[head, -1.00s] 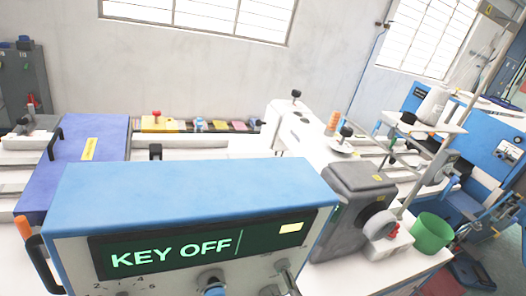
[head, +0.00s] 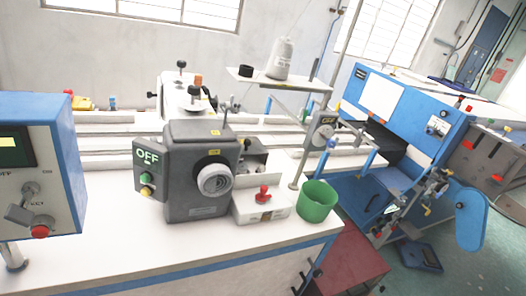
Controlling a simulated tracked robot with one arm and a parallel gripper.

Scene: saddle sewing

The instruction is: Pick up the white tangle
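No white tangle can be made out in the head view. A white cone-shaped spool (head: 283,58) stands on a small raised shelf (head: 280,80) at the upper middle, but it is not a tangle. My gripper does not show in this view, so its state cannot be seen.
A blue machine (head: 400,110) stands at right. A red cabinet (head: 347,262) is below the bench end.

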